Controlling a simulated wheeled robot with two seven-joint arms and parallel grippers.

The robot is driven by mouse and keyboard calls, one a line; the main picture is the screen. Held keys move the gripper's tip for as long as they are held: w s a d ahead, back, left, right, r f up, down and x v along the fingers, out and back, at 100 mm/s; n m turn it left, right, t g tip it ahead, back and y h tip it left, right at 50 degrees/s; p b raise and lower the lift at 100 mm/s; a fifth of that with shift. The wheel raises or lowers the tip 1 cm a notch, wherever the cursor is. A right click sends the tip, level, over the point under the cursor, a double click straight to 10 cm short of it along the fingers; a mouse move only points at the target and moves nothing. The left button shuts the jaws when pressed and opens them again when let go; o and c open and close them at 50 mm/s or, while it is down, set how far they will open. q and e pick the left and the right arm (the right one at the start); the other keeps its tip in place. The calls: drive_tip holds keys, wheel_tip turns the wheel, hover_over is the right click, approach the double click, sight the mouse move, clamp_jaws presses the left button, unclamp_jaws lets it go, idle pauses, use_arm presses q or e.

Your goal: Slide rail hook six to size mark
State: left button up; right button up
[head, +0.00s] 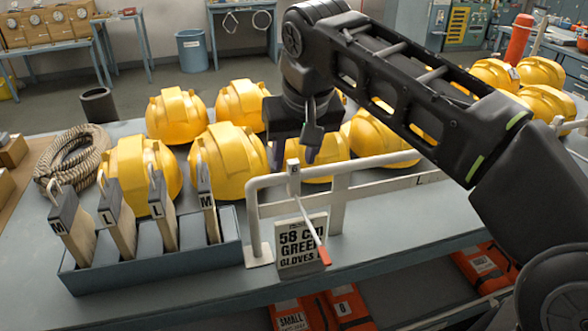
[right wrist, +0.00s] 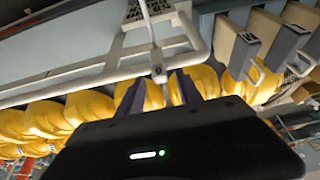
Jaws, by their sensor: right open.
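A pale rail (head: 375,160) stands on the table's front edge. A rail hook (head: 293,172) with a small digit, hard to read, sits near its left end; its thin rod slants down to a red tip (head: 323,255). In the right wrist view the hook (right wrist: 157,72) lies between and just beyond my fingertips. A size mark L (head: 419,180) shows on the lower bar, right of the hook. My right gripper (head: 294,152) is open and empty behind the rail, close to the hook; it also shows in the right wrist view (right wrist: 160,85). My left gripper is out of view.
A glove sign (head: 301,246) stands below the hook. Several yellow helmets (head: 223,160) crowd behind the rail. A blue rack (head: 95,278) with lettered blocks is at left, beside coiled rope (head: 72,158). My right arm covers part of the rail's right side.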

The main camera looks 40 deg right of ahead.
drive_tip(key=shift+w+d+f, duration=0.1)
drive_tip(key=shift+w+f, duration=0.1)
drive_tip(key=shift+f, duration=0.3)
clamp_jaws()
idle(1.2)
